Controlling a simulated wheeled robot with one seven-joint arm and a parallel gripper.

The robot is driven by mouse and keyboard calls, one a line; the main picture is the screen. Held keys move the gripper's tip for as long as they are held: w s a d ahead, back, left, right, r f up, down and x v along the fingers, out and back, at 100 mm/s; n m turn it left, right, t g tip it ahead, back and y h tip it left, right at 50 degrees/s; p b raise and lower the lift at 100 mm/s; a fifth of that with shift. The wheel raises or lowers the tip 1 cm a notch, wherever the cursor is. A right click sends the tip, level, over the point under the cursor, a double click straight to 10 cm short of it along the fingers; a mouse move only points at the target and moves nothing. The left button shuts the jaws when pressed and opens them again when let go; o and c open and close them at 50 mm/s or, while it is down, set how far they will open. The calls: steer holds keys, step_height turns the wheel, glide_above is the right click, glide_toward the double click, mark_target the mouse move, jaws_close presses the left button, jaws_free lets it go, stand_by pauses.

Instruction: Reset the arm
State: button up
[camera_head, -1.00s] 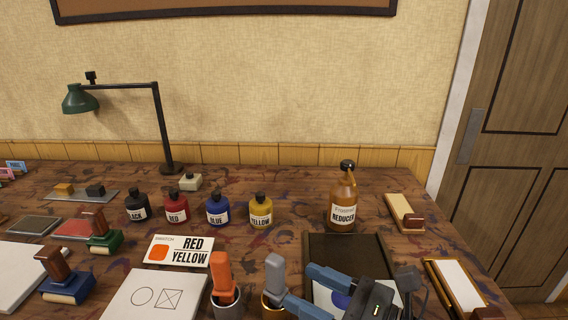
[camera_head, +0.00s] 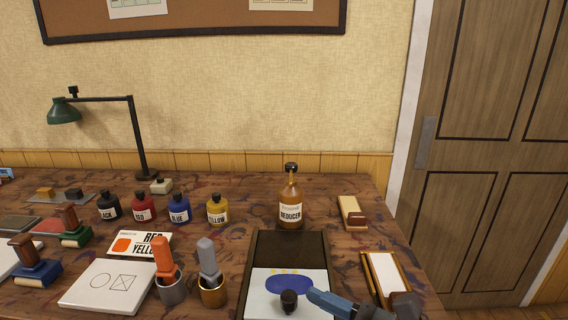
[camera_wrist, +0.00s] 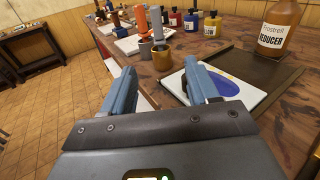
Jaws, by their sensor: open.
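My gripper (camera_wrist: 158,78) is open and empty in the wrist view, its two blue fingers spread apart. In the head view a blue finger (camera_head: 334,302) shows at the bottom edge, over the lower right of the dark tray (camera_head: 288,242). The rest of the arm is mostly out of view there. A white sheet or slab with a blue patch (camera_head: 288,284) lies in the tray; it also shows beyond the right finger in the wrist view (camera_wrist: 222,88). A small dark round thing (camera_head: 289,300) shows over the slab; I cannot tell what it is.
Two cups with an orange tool (camera_head: 164,257) and a grey tool (camera_head: 208,257) stand left of the tray. The reducer bottle (camera_head: 290,205) stands behind it. Ink bottles (camera_head: 179,210) line the back. A wooden-edged pad (camera_head: 385,275) lies near the table's right edge.

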steer(key=s+d+f+n+t+h, duration=0.2)
steer(key=s+d+f+n+h, duration=0.3)
steer(key=s, duration=0.3)
steer(key=s+d+f+n+t+h, duration=0.1)
steer(key=s+d+f+n+h, duration=0.1)
steer(key=s+d+f+h, duration=0.5)
steer(key=s+d+r+n+h, duration=0.1)
steer(key=s+r+n, duration=0.2)
steer(key=s+n, duration=0.2)
steer(key=s+d+r+n+t+h, duration=0.1)
steer(key=s+d+r+n, duration=0.1)
steer(key=s+n, duration=0.4)
steer(key=s+d+r+n, duration=0.2)
steer(key=s+r+n, duration=0.2)
steer(key=s+n, duration=0.2)
steer(key=shift+s+r+t+h, duration=0.25)
steer(key=shift+s+t+h, duration=0.15)
steer(key=shift+s, duration=0.35)
